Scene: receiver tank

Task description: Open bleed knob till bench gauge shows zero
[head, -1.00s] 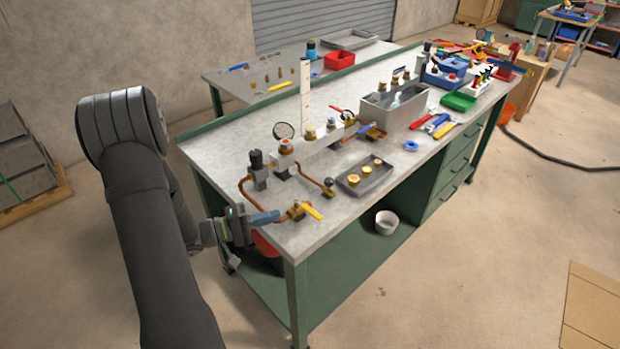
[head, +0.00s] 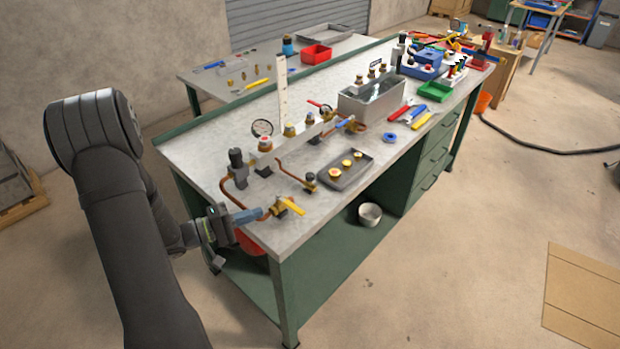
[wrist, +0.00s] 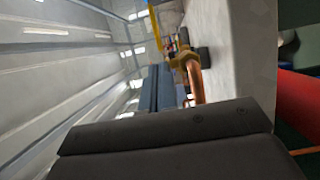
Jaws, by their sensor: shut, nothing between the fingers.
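A small round gauge (head: 262,128) with a pale face stands at the back left of the bench (head: 205,160); its reading is too small to make out. A black-topped knob on a brass body (head: 310,181) sits at the end of a copper pipe, and a taller black knob (head: 236,158) stands further left. I cannot tell which is the bleed knob. A brass valve with a yellow lever (head: 290,205) is at the near left edge. My gripper (head: 262,213) is shut and empty, just left of this valve. In the wrist view its blue-grey fingers (wrist: 158,88) point toward the brass fitting (wrist: 184,62).
Copper pipes (head: 228,190) run along the bench's left end. A grey tray (head: 347,172) with brass caps lies right of the knob. A grey bin (head: 372,100) and hand tools stand further back. A red container (head: 250,243) is below my gripper.

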